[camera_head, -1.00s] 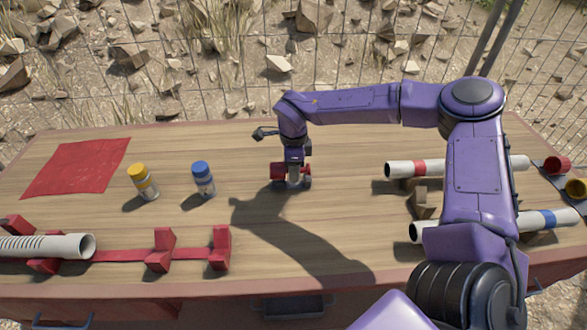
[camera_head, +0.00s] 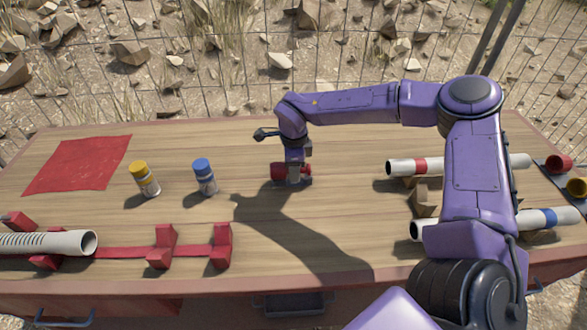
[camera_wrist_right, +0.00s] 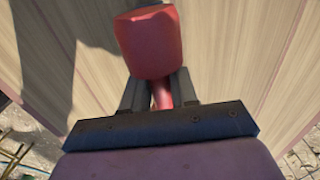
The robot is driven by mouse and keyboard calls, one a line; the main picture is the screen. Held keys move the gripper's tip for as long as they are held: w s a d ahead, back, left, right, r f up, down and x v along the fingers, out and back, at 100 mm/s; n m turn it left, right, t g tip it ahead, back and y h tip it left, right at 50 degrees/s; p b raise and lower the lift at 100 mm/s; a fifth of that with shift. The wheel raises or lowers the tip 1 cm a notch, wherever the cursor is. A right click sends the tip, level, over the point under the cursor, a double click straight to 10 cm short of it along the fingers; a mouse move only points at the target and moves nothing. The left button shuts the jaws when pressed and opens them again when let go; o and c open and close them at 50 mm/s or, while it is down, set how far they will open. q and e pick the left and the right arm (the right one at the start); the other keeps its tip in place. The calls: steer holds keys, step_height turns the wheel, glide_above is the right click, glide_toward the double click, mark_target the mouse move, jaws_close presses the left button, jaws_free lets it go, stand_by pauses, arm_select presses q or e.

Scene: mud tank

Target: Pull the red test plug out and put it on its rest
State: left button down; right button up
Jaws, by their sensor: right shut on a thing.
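My right gripper (camera_head: 293,180) is low over the middle of the table, pointing down. It is shut on a red piece, which I take to be the red test plug (camera_head: 277,171). In the right wrist view the plug (camera_wrist_right: 148,42) has a thick red block-like end beyond the fingers. Its narrower red stem passes between the two fingers (camera_wrist_right: 160,92). The fingers hide part of it, and I cannot tell whether it touches the table or a rest. No rest for it shows clearly. My left gripper is not in view.
Yellow-capped (camera_head: 145,180) and blue-capped (camera_head: 204,177) bottles stand left. A ribbed pipe (camera_head: 50,243) lies on red supports (camera_head: 160,246).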

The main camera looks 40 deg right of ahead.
steer(key=o, duration=1)
steer(key=shift+r, duration=0.1)
step_height(320, 180, up, 10)
steer(key=shift+r+b, duration=0.2)
steer(key=shift+b, duration=0.15)
